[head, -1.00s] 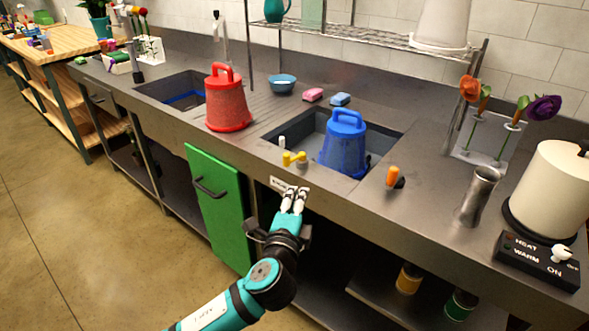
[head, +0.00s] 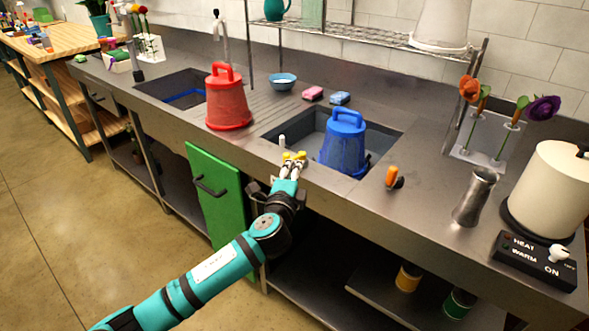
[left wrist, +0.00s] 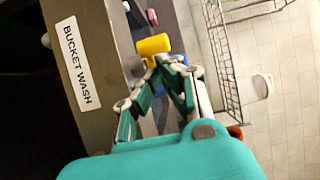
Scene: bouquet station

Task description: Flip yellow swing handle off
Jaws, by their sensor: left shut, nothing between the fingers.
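The yellow swing handle (head: 299,155) is at the front rim of the right sink (head: 395,137), left of the blue bucket (head: 344,145). It also shows in the left wrist view (left wrist: 154,45), just beyond my fingertips. My left gripper (head: 292,167) is shut and empty, with its tips at the handle and partly covering it in the head view. The tips look at or very near the handle; I cannot tell whether they touch it. In the left wrist view the gripper (left wrist: 164,62) points at the handle. My right gripper is not in view.
A red bucket (head: 228,100) stands left of the sink. An orange handle (head: 393,176) sits at the counter front to the right, near a metal vase (head: 474,197). A "BUCKET WASH" label (left wrist: 75,63) is on the counter front. A green cabinet door (head: 217,197) hangs below.

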